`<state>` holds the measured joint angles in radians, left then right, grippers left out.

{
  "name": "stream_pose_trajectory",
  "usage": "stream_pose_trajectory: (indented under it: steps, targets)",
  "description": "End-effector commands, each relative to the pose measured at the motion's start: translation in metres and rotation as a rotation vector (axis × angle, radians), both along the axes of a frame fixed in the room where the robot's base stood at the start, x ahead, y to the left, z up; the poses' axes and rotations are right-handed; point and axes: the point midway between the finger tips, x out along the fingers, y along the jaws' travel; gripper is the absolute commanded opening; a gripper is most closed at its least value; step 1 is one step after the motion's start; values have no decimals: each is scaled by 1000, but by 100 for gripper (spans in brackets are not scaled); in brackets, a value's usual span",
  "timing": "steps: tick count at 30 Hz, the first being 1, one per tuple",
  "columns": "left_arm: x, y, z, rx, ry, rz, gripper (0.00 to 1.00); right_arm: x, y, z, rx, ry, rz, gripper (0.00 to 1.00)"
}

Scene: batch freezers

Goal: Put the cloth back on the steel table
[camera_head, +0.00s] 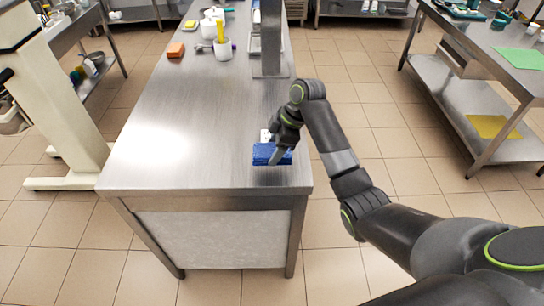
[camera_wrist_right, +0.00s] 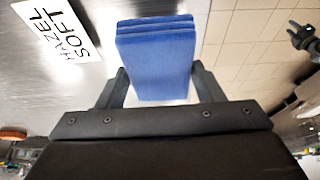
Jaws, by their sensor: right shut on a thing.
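The blue folded cloth (camera_head: 268,155) is at the right front part of the steel table (camera_head: 180,130). My right gripper (camera_head: 279,153) is shut on it from above. In the right wrist view the cloth (camera_wrist_right: 155,58) sits between the two fingers, its folded layers showing at the top edge. I cannot tell whether the cloth touches the tabletop or hangs just above it.
An orange block (camera_head: 175,50), a white container (camera_head: 222,50) and a steel post (camera_head: 271,40) stand farther back. The table's left front is clear.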

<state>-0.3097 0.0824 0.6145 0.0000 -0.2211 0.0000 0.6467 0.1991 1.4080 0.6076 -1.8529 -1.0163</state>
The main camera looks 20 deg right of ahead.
Motion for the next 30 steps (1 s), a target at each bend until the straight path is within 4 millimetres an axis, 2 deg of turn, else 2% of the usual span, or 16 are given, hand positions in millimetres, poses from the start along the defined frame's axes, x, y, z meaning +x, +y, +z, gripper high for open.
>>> stream_pose_trajectory:
  steps: [5, 12, 15, 23, 24, 29, 30]
  targets:
    - [-6, -10, 3, -13, 8, 6, 36, 0, 0, -16, 1, 0, -1, 40]
    - [16, -4, 10, -5, -23, -3, 36, 0, 0, -46, 0, -1, -1, 40]
    - [22, -2, 11, -2, -33, -5, 36, 1, 0, -49, -1, -2, -1, 40]
    - [15, -2, 9, -3, -23, -3, 36, 1, 0, -51, 0, -1, -2, 40]
    - [14, -2, 9, -2, -21, -3, 36, 1, 0, -52, 0, -1, -2, 62]
    - [10, -2, 9, -2, -15, -2, 36, 1, 0, -51, 0, -1, -2, 83]
    - [10, -2, 9, -2, -15, -2, 36, 1, 0, -51, 0, -1, -2, 83]
